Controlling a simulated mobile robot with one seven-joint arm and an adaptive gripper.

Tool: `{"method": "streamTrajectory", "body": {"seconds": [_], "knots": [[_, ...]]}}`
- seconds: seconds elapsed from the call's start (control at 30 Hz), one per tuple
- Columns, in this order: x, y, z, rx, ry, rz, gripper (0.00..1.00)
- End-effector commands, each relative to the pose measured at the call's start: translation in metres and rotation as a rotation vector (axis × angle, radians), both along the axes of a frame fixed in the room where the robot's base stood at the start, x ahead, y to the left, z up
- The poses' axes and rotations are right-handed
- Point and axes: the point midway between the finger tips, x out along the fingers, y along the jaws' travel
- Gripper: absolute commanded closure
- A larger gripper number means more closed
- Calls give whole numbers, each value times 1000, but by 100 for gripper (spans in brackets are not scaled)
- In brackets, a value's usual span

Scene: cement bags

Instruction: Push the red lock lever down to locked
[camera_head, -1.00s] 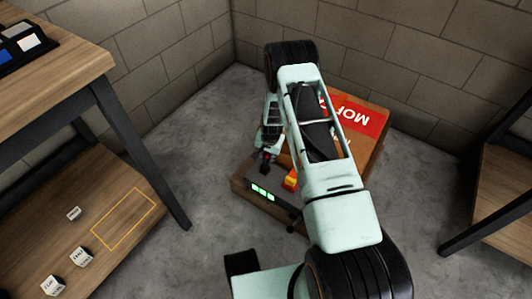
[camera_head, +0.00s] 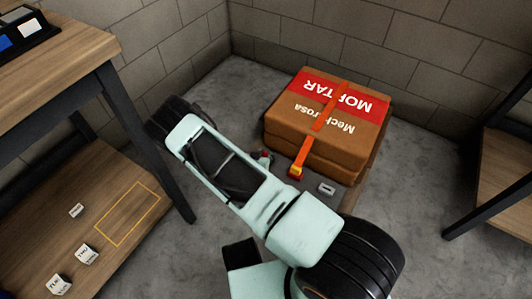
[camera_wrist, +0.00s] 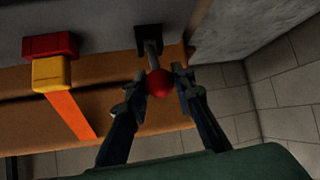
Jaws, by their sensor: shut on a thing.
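The red lock lever has a round red knob (camera_wrist: 159,84) on a short grey stem, which comes out of a dark square socket (camera_wrist: 161,38) in the wrist view. In the head view the knob (camera_head: 265,155) shows small beside my arm, at the left of the bags. My gripper (camera_wrist: 161,90) is shut on the knob, with one dark finger on each side of it. In the head view my arm hides the gripper and much of the lever's base. I cannot tell the lever's exact angle.
Brown mortar bags (camera_head: 345,128) lie on a base on the floor, under an orange strap (camera_head: 308,150) with a red and yellow buckle (camera_head: 296,172). A wooden table (camera_head: 60,55) and low shelf with white blocks (camera_head: 87,254) stand left. Another table stands right, walls behind.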

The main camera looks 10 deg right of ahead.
Motion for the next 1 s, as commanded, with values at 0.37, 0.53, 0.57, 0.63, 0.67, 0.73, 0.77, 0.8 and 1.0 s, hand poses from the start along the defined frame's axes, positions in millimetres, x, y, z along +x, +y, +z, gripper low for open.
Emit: {"method": "streamTrajectory", "body": {"seconds": [0.37, 0.53, 0.57, 0.63, 0.67, 0.73, 0.77, 0.8, 1.0], "knots": [[-5, 5, -5, -85, -83, 0, 100], [-6, 6, -6, -92, -92, -1, 100], [-6, 6, -6, -92, -92, -1, 100], [-6, 6, -6, -92, -92, -1, 100], [-6, 6, -6, -92, -92, -1, 100], [-6, 6, -6, -91, -91, -1, 100], [-6, 6, -6, -91, -91, -1, 100], [-6, 6, -6, -91, -91, -1, 100], [-6, 6, -6, -91, -90, -1, 60]]}}
